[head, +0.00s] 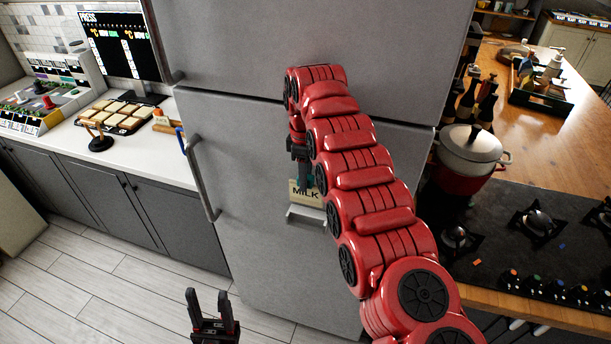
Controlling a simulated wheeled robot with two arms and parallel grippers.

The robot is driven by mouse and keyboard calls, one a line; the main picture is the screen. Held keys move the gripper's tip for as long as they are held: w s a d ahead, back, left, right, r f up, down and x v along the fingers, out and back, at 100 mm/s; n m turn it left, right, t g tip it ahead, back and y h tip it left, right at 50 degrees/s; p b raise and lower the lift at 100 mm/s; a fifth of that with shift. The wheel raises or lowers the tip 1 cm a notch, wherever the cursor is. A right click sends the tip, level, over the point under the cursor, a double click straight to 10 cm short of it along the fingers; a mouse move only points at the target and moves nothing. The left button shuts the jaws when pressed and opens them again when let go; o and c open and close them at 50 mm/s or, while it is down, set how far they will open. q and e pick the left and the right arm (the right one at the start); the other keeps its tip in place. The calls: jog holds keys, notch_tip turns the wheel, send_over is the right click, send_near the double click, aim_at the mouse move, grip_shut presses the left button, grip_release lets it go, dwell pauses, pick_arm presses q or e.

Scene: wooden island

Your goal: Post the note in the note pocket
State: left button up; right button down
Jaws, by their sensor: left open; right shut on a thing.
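The note (306,196) is a small cream card with the word MILK on it. My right gripper (304,183) is shut on its upper part and holds it upright in front of the grey fridge door. The note pocket (306,217) is a pale, shallow holder on the fridge door, directly below the note. The note's lower edge is at the pocket's top; I cannot tell whether it is inside or in front. My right arm hides the area to the right of the pocket. My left gripper (209,302) is open and empty, low over the floor.
The grey fridge (245,180) has a long handle (203,165) at its left. A counter with a tray (120,115) and a small black stand (97,138) is on the left. A red pot (468,155) and the hob (540,225) are on the right. The floor at lower left is clear.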

aim_at(306, 201)
jog(key=shift+f+b, duration=2.4)
jog(key=shift+b, duration=0.1)
jog(key=shift+f, duration=0.1)
jog(key=shift+f+b, duration=1.5)
jog(key=shift+b, duration=0.05)
jog(key=shift+f+b, duration=0.3)
jog(key=shift+f, duration=0.15)
jog(key=shift+f+b, duration=0.75)
jog(key=shift+b, duration=0.05)
